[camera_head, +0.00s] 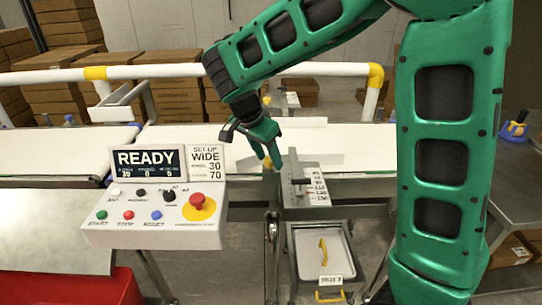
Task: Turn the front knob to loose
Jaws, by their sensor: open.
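My gripper (270,160) points down over the near edge of the belt, left of a grey scale plate. Its jaws are open. A small yellow part (267,163), likely the front knob, shows at the fingertips. The fingers partly cover it, and I cannot tell whether they touch it or which way it is turned. The grey scale plate (318,172) carries printed numbers and a black pointer or handle (301,184). A second small yellow part (267,100) shows farther back, beyond the belt. No loose or tight marking is legible.
A white rail (180,71) with yellow joints runs behind the white belt (60,150). A reject bin (308,258) sits below.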

